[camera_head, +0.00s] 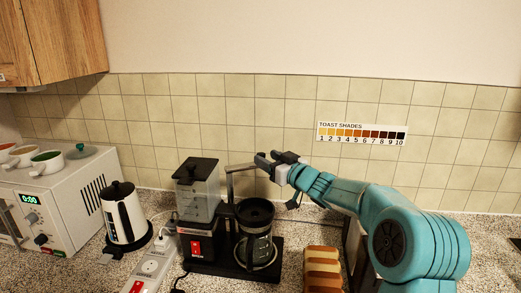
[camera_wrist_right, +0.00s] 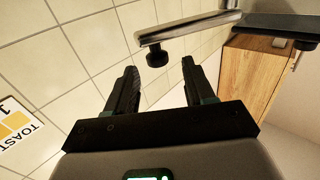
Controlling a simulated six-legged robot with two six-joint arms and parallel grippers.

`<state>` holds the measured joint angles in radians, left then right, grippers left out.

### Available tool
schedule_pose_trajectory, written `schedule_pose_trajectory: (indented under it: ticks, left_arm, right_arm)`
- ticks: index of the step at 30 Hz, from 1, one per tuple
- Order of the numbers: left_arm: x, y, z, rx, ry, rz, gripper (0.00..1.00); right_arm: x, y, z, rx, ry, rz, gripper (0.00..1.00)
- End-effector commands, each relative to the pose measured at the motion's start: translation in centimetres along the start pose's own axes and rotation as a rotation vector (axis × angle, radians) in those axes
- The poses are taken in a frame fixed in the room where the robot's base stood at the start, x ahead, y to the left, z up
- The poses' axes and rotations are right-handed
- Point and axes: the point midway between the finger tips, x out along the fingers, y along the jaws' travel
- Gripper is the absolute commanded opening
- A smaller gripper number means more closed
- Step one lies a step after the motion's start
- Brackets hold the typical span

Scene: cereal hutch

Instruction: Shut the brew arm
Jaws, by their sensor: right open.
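The coffee maker (camera_head: 207,243) stands on the counter with a clear water tank, a black basket and a glass jug. Its metal brew arm (camera_head: 240,168) sticks out to the right from the top of a thin column, well above the basket (camera_head: 255,212). My right gripper (camera_head: 266,160) is open at the free end of the brew arm. In the right wrist view the brew arm (camera_wrist_right: 192,28) crosses the top, with a black knob under its end. The open fingers (camera_wrist_right: 160,68) are on either side below the knob, empty. Contact cannot be told. My left gripper is out of view.
A white kettle (camera_head: 126,215), a power strip (camera_head: 152,268) and a white oven (camera_head: 55,205) stand to the left. Sliced bread (camera_head: 322,268) lies to the right of the coffee maker. The tiled wall (camera_head: 300,105) is close behind.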

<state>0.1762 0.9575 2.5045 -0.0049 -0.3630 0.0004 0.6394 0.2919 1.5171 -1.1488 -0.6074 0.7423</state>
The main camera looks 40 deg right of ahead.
Motion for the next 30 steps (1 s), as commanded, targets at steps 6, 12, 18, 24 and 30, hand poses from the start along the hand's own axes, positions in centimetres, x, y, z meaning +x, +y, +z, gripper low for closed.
schedule_pose_trajectory:
  ticks: [6, 12, 18, 24, 30]
  left_arm:
    - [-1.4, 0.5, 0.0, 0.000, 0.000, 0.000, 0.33]
    - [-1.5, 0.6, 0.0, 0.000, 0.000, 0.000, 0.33]
    - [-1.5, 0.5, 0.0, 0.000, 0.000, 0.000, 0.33]
    - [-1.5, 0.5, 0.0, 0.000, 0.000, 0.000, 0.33]
    - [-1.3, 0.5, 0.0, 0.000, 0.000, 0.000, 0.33]
  right_arm:
    - [3.7, 0.1, -0.2, 0.001, 0.000, -0.001, 0.53]
    - [4.8, 0.2, 0.0, -0.001, 0.000, 0.001, 0.53]
    - [4.8, 0.3, 0.0, -0.001, 0.000, 0.002, 0.53]
    - [4.8, 0.3, 0.0, 0.000, 0.000, 0.001, 0.00]
    - [4.8, 0.2, 0.1, 0.000, 0.000, 0.004, 0.00]
